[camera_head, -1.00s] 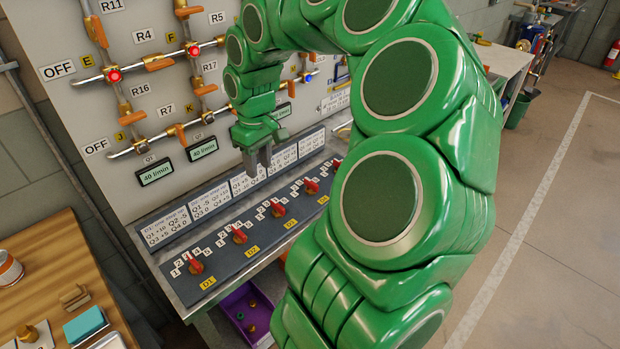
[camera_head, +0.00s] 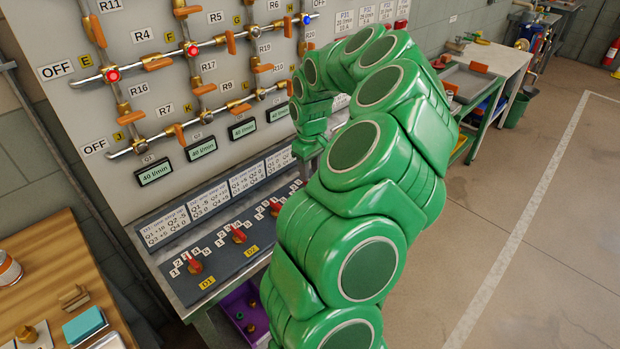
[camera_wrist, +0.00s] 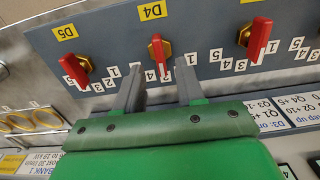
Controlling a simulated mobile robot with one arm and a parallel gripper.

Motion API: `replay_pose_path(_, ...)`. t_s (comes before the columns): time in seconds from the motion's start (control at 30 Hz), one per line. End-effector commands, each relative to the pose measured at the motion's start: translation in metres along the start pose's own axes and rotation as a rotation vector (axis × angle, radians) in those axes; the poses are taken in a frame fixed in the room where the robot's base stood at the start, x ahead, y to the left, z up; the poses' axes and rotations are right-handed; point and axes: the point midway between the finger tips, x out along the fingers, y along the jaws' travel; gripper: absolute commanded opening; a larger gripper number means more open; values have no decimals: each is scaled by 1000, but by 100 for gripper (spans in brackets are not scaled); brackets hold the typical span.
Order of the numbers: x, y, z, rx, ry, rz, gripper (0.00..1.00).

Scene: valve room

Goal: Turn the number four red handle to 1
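The red handle at the yellow D4 label (camera_wrist: 152,12) is in the middle of the wrist view; this red handle (camera_wrist: 159,55) has a brass base and its tip points down in the picture, toward small number cards. My gripper (camera_wrist: 161,68) is open; its two grey fingers are on either side of the handle's tip, with gaps. I cannot tell whether they reach around it in depth. In the head view my arm hides the D4 handle and most of my gripper.
Neighbouring red handles stand at D5 (camera_wrist: 84,64) and D3 (camera_wrist: 258,38). The D1 (camera_head: 194,264) and D2 (camera_head: 239,236) handles show in the head view. The pipe board (camera_head: 150,90) rises behind the sloped console (camera_head: 222,268). A wooden table (camera_head: 50,250) is at left.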

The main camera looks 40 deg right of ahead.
Motion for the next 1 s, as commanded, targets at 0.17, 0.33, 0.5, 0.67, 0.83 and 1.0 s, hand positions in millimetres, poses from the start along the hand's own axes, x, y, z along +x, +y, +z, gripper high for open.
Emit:
replay_pose_path(0.17,22,-1,1,-2,-3,-2,38)
replay_pose_path(0.33,33,0,0,-1,1,1,38)
replay_pose_path(0.5,36,0,0,-1,1,1,38)
replay_pose_path(0.67,35,0,0,-1,1,1,38)
replay_pose_path(0.83,35,0,0,-1,1,1,12)
replay_pose_path(1.0,35,0,0,-1,1,0,0)
